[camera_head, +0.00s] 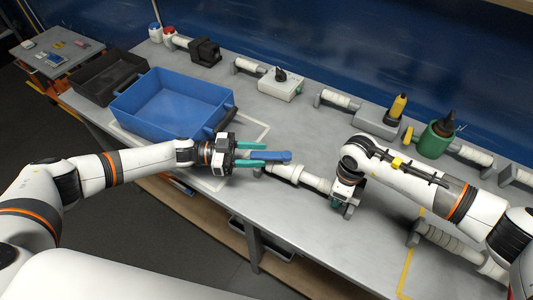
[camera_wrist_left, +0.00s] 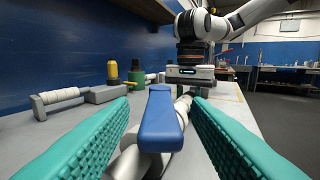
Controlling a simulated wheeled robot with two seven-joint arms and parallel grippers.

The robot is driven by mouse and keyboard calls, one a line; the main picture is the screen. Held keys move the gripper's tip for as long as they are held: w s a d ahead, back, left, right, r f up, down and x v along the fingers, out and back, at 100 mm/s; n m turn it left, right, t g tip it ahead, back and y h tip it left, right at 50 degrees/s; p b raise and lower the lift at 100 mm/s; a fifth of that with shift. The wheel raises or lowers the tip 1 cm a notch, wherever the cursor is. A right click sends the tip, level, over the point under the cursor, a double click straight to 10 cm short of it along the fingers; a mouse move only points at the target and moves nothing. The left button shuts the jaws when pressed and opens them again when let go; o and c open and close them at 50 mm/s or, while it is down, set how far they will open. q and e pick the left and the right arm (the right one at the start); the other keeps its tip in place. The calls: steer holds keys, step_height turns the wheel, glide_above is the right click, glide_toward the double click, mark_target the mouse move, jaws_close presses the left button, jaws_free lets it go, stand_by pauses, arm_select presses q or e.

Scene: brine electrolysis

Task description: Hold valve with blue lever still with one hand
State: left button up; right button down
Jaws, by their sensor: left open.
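The valve's blue lever (camera_head: 278,156) is on the near part of the workbench, joined to a pale pipe (camera_head: 300,175). My left gripper (camera_head: 265,154) is open, its teal fingers on either side of the lever. In the left wrist view, the blue lever (camera_wrist_left: 160,122) stands between the two spread fingers (camera_wrist_left: 163,112), with a visible gap on each side. The pale valve body below it is partly hidden. My right gripper (camera_head: 342,205) points down at the right end of the pipe; its fingers are mostly hidden.
A blue bin (camera_head: 135,103) stands left of the lever, with a black tray (camera_head: 92,85) beyond it. A grey valve box (camera_head: 284,85), a green piece (camera_head: 437,143) and a yellow piece (camera_head: 398,105) stand along the back. Bare bench lies behind the lever.

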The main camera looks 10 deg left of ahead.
arm_select(q)
steer(key=v, duration=0.3)
steer(key=shift+a, duration=0.4)
steer(key=shift+c, duration=0.5)
